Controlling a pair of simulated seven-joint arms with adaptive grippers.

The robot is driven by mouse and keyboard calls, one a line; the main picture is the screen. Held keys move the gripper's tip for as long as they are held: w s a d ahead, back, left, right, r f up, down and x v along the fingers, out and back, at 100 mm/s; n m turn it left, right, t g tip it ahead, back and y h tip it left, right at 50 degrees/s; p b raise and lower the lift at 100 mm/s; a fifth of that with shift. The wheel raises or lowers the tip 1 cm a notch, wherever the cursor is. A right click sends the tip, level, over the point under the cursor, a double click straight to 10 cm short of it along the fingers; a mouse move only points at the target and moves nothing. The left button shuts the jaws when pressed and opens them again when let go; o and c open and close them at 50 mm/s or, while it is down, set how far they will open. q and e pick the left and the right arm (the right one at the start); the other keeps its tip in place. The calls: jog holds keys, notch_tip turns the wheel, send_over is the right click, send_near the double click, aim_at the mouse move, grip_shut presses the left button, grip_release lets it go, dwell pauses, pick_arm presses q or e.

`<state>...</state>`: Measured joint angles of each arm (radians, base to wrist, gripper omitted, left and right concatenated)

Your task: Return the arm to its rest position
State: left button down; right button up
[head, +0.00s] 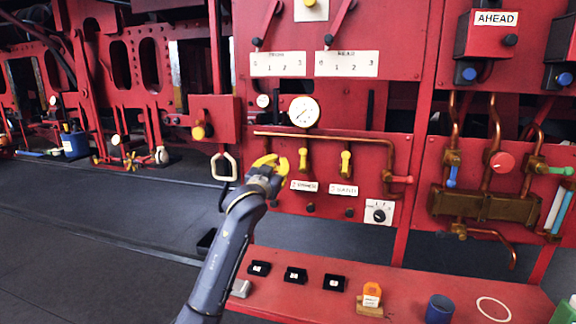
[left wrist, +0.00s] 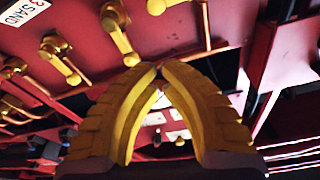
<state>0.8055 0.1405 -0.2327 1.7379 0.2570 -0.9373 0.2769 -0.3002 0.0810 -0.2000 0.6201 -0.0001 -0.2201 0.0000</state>
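My left arm (head: 228,258) reaches up from the bottom of the head view. Its yellow left gripper (head: 272,166) is in front of the red panel, left of the yellow valve handles and below the gauge. In the left wrist view the two yellow fingers (left wrist: 154,72) come together at their tips with nothing visible held between them, so the gripper looks shut and empty. I cannot tell from these views whether it touches the panel. My right arm and right gripper are not in view.
A red panel carries a round gauge (head: 304,111), yellow handles (head: 346,162), copper pipes and a dial (head: 379,212). A red shelf (head: 330,308) below holds small black boxes (head: 296,274), an orange item (head: 372,289) and a blue cup (head: 439,309). Dark floor (head: 100,225) at left is open.

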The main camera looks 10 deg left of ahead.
pick_arm(q)
jog(key=s+a+f+g+y, duration=0.1)
jog(key=s+a+f+g, duration=0.1)
jog(key=s+f, duration=0.65)
jog(key=s+a+f+m+g+y, duration=0.15)
jog(key=s+f, duration=0.25)
jog(key=f, duration=1)
jog(key=s+a+f+g+y, duration=0.1)
jog(key=s+f+g, duration=0.1)
jog(key=s+f, duration=0.65)
jog(key=s+a+f+m+g+y, duration=0.1)
jog(key=s+a+f+g, duration=0.15)
jog(key=s+f, duration=0.6)
jog(key=s+a+f+g+y, duration=0.1)
jog(key=s+a+f+g, duration=0.15)
jog(key=s, duration=1.15)
jog(key=s+a+f+m+g+y, duration=0.1)
jog(key=s+a+f+g, duration=0.15)
jog(key=s+f, duration=0.6)
jog(key=s+d+f+g+h, duration=0.1)
jog(key=s+d+f, duration=0.1)
jog(key=f, duration=1.2)
jog(key=s+d+f+g+h, duration=0.1)
jog(key=s+d+f+h, duration=0.15)
jog(key=f, duration=1.15)
jog(key=s+f+n+g+h, duration=0.1)
jog(key=s+f+n+g, duration=0.2)
jog(key=s+f, duration=1.8)
jog(key=shift+s+d, duration=0.2)
jog(key=shift+s, duration=0.3)
